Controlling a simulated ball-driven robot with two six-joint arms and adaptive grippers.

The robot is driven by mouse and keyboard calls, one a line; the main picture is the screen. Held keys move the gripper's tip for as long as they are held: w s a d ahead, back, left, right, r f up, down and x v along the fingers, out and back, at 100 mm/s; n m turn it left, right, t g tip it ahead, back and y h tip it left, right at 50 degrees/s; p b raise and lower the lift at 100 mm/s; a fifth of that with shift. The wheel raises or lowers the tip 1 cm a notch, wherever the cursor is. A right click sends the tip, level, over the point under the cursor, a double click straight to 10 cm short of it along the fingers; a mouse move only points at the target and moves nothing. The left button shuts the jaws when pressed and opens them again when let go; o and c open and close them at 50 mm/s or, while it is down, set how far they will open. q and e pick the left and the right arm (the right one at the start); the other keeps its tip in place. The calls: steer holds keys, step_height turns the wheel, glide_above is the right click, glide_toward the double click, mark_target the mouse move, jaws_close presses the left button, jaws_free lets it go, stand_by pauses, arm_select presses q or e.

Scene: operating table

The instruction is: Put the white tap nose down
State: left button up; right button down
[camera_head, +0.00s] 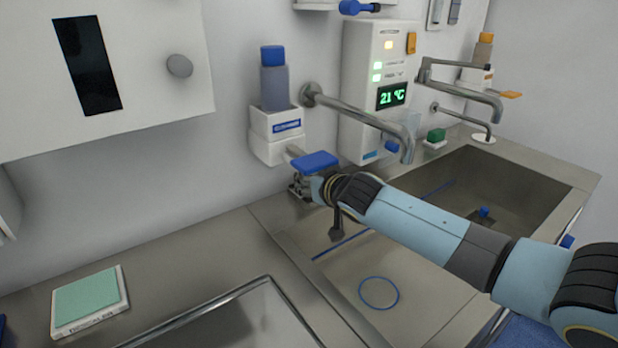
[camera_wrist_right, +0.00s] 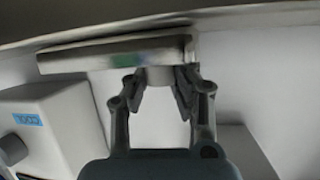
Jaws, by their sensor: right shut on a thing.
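My right gripper (camera_head: 301,187) is at the wall beside the sink, just under a blue pad (camera_head: 316,161) on the arm of a white dispenser (camera_head: 269,151). In the right wrist view, my right gripper (camera_wrist_right: 162,88) has its fingers around a short pale stub (camera_wrist_right: 160,77). The stub joins a flat, pale bar (camera_wrist_right: 90,60) that lies across above the fingers. I cannot tell for certain whether this is the white tap nose. The gripper hides most of the held part in the head view. My left gripper is not in view.
A chrome spout (camera_head: 361,120) juts out just above my right wrist. The white box with the 21 °C display (camera_head: 378,84) is behind it. My right arm crosses the sink (camera_head: 430,276). A mint-topped tray (camera_head: 88,302) lies on the left counter.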

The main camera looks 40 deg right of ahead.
steer(key=c, duration=1.4)
jaws_free()
steer(key=shift+c, duration=0.2)
steer(key=v, duration=1.2)
steer(key=shift+r, duration=0.1)
